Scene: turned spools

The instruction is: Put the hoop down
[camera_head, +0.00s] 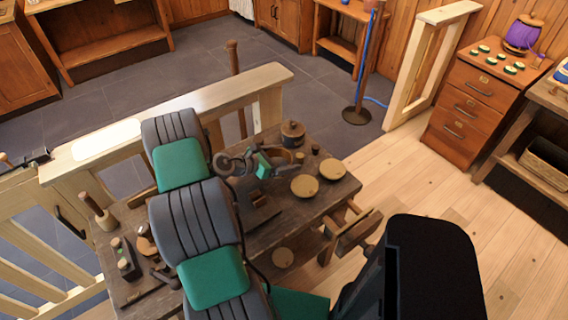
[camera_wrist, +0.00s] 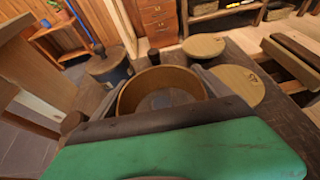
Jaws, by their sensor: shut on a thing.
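The hoop (camera_wrist: 127,98) is a round, brown wooden band, seen from above in the wrist view. Its open middle shows a dark grey surface below. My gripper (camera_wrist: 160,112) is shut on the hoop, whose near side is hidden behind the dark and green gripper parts. In the head view my gripper (camera_head: 268,166) is over the back part of the dark wooden table (camera_head: 262,222), and the hoop shows only in small part there. I cannot tell whether the hoop touches the table.
A lidded pot (camera_head: 292,133) stands just behind the hoop, with a small dark cup (camera_head: 315,149) nearby. Two round wooden lids (camera_head: 305,186) (camera_head: 332,169) lie to the right. Tools and a mallet (camera_head: 104,215) are at the left. A wooden railing (camera_head: 190,108) runs behind the table.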

